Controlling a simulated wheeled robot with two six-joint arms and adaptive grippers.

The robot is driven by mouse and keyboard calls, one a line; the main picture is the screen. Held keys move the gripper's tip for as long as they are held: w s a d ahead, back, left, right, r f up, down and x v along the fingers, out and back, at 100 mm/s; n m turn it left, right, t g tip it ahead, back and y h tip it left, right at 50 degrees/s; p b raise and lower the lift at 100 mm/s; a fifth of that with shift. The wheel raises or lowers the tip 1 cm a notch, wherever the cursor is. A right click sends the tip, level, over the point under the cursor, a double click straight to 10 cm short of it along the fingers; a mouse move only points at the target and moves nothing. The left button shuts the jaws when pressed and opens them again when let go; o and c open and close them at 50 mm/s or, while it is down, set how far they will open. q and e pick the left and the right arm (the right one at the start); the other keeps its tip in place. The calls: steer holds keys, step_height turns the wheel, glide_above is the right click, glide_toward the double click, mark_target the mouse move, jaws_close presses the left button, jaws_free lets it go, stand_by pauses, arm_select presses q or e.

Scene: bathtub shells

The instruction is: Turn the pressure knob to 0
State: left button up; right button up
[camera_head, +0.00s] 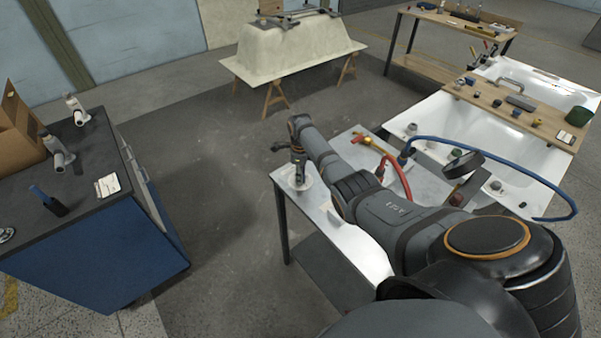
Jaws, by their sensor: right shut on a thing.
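My right arm comes in from the lower right and reaches over the metal-topped table (341,222). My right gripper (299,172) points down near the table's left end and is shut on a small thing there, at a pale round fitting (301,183). The gripper hides most of what it holds, which I take to be the pressure knob. Its marking and setting cannot be read. My left gripper is not in view.
Red hose (402,178) and blue hose (500,152) lie right of the gripper. White tub shells (480,130) with a wooden board (513,107) stand behind. A blue cabinet (101,250) stands left, with open floor between. A tub mould (294,45) stands farther back.

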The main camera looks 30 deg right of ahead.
steer(key=n+p, duration=0.1)
steer(key=n, duration=0.4)
steer(key=shift+n, duration=0.3)
steer(key=n+p, duration=0.1)
steer(key=n, duration=0.9)
steer(key=shift+n, duration=0.4)
steer(key=n, duration=1.1)
steer(key=shift+n, duration=0.4)
steer(key=n, duration=1.1)
steer(key=shift+n, duration=0.4)
steer(key=n, duration=0.5)
steer(key=shift+n, duration=0.3)
